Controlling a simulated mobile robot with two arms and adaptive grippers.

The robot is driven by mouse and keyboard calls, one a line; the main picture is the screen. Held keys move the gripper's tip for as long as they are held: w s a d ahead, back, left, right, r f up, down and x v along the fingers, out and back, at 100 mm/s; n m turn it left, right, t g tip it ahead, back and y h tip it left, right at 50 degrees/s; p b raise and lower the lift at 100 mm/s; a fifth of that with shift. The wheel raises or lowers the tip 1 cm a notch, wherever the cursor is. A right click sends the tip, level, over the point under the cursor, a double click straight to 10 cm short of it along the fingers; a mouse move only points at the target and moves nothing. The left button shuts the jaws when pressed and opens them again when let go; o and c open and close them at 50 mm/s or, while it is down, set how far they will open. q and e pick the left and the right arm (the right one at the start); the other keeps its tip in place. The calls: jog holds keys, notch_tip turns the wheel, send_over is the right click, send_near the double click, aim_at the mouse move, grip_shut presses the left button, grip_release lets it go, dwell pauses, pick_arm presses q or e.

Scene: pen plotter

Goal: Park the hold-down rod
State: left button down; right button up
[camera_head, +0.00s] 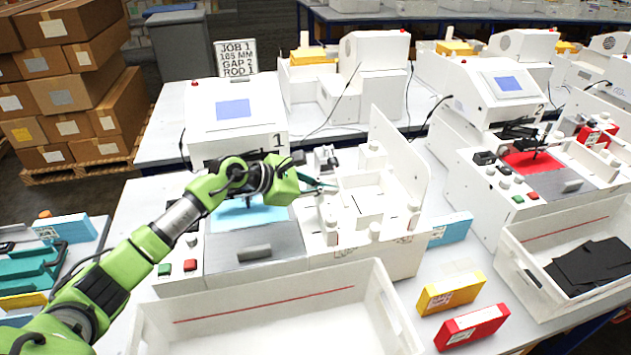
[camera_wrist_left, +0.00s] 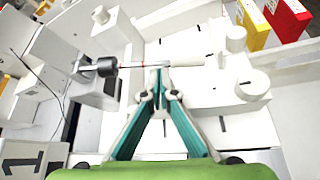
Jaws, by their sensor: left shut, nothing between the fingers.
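In the wrist view a thin pale rod (camera_wrist_left: 139,64) with a red mark and a black collar (camera_wrist_left: 107,67) runs across the white fixture of plotter 1. Its right part is a thicker white piece (camera_wrist_left: 187,60). My left gripper (camera_head: 327,186) reaches over plotter 1 (camera_head: 240,115) from the left. Its teal fingers (camera_wrist_left: 160,72) are shut, with their tips right at the rod and nothing held. I cannot tell whether the tips touch it. In the head view the gripper partly hides the rod area. My right gripper is not in view.
A sign (camera_head: 236,58) reads JOB 1, 165 MM, GAP 2, ROD 1. An empty white bin (camera_head: 385,300) stands in front of plotter 1. Yellow (camera_head: 451,293) and red (camera_head: 472,327) boxes lie to its right. An upright white panel (camera_head: 400,145) edges the fixture.

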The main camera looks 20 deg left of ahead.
pick_arm(q)
jog(key=shift+w+d+f, duration=0.1)
jog(key=shift+d, duration=0.1)
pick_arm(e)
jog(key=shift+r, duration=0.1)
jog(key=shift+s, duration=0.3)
